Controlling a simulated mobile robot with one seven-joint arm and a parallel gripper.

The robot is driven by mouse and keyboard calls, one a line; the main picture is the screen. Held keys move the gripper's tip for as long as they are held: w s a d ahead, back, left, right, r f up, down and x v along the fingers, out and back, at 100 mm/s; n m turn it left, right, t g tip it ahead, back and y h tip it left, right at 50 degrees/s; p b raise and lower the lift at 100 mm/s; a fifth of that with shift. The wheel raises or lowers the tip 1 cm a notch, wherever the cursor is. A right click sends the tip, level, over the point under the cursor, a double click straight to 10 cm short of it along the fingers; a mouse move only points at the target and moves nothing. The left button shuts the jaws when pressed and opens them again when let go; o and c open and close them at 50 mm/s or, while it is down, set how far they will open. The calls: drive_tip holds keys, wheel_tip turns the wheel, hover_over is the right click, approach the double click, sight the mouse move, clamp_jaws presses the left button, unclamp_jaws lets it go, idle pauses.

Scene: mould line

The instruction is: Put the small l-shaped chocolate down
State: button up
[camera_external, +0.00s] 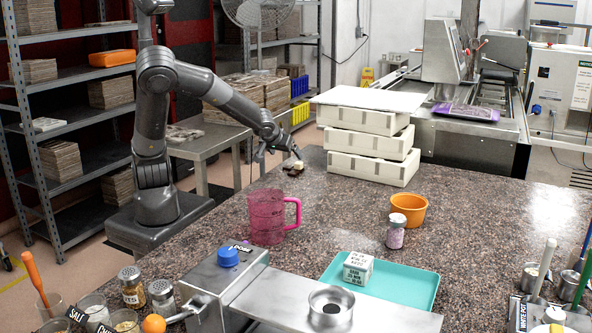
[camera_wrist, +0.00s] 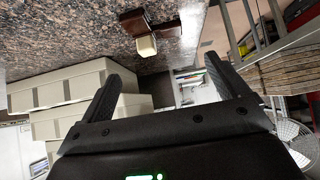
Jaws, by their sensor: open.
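A small group of dark brown and cream chocolate pieces (camera_external: 293,169) lies on the granite counter near its far left edge. In the wrist view I see dark brown chocolate (camera_wrist: 134,21) with a cream block (camera_wrist: 146,46) against it. I cannot tell from here which brown part is the small l-shaped chocolate. My gripper (camera_external: 290,152) is just above and beside these pieces in the external view. In the wrist view its two fingers (camera_wrist: 166,82) stand wide apart with nothing gripped between them; the chocolate shows beyond the tips.
Stacked cream boxes (camera_external: 372,150) stand right of my gripper. A pink jug (camera_external: 266,217), an orange bowl (camera_external: 409,209), a small jar (camera_external: 395,232) and a turquoise tray (camera_external: 412,285) with a white cube (camera_external: 357,268) are nearer. The counter between jug and boxes is clear.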

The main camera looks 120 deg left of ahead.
drive_tip(key=shift+v, duration=1.65)
drive_tip(key=shift+f, duration=0.1)
